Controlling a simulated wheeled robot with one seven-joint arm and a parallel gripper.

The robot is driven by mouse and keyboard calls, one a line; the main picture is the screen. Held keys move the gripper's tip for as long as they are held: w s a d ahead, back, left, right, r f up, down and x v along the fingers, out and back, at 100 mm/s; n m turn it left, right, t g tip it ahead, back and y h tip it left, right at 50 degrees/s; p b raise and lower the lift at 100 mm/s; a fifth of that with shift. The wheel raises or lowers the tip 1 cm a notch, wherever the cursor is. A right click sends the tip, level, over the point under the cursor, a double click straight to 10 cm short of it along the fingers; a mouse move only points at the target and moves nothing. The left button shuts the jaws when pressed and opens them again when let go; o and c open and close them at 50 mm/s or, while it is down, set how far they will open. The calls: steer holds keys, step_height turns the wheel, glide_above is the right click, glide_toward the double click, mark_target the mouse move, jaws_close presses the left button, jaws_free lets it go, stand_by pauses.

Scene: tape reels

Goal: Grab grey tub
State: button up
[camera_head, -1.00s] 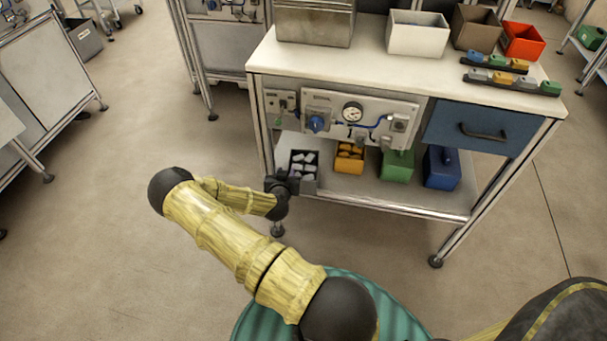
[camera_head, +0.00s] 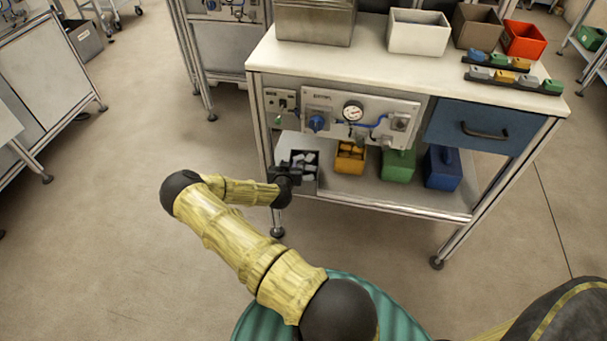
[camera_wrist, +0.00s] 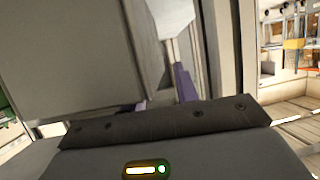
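The grey tub (camera_head: 311,185) stands at the left end of the lower shelf and holds several pale grey pieces. My gripper (camera_head: 297,168) is at its left front side and covers part of it in the head view. In the wrist view, the two purple fingers of my gripper (camera_wrist: 162,94) stand apart with grey surfaces between and beyond them. A large grey wall (camera_wrist: 75,60) fills the left of that view and hides part of the left finger. I cannot tell whether either finger touches the tub.
An orange tub (camera_head: 350,158), a green tub (camera_head: 398,164) and a blue tub (camera_head: 442,170) stand to the right on the lower shelf (camera_head: 400,201). A gauge panel (camera_head: 360,118) hangs above them. The workbench leg (camera_head: 264,130) is close on the left.

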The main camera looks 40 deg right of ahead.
steer(key=shift+c, duration=0.4)
jaws_close()
stand_by(0.9)
